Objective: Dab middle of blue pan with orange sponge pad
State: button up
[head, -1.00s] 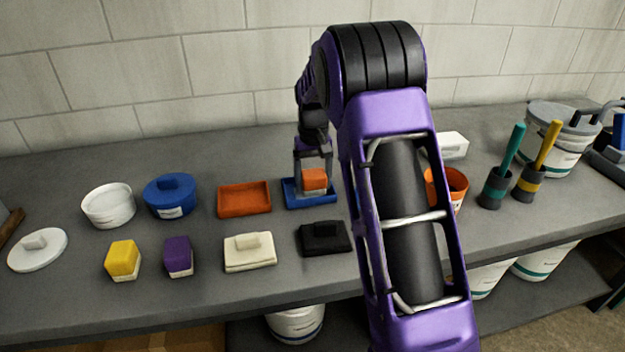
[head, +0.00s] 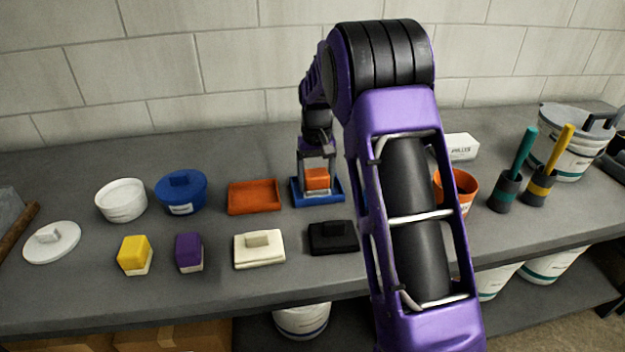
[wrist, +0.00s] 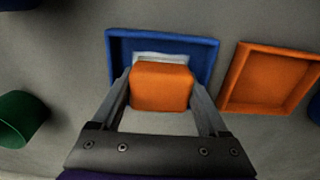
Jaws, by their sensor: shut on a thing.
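My gripper (wrist: 161,92) is shut on the orange sponge pad (head: 317,178), an orange block with a pale base. The pad also shows between the two fingers in the wrist view (wrist: 162,87). The blue pan (head: 339,193) is a shallow rectangular tray right of the orange pan on the bench. The pad is over the blue pan, close to its middle from side to side in the head view. In the wrist view the pad hides much of the pan (wrist: 117,48). I cannot tell whether the pale base touches the pan floor.
An orange pan (head: 254,196) lies just left of the blue pan. A black lidded block (head: 332,239) and a cream one (head: 259,252) lie in front. Purple (head: 189,251) and yellow (head: 134,254) pads stand further left. An orange cup (head: 459,187) stands right, partly behind my arm.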

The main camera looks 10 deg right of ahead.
aim_at(317, 172)
jog(key=shift+d+r, duration=0.1)
jog(key=shift+d, duration=0.05)
jog(key=shift+r+p, duration=3.1)
jog(key=shift+r, duration=0.85)
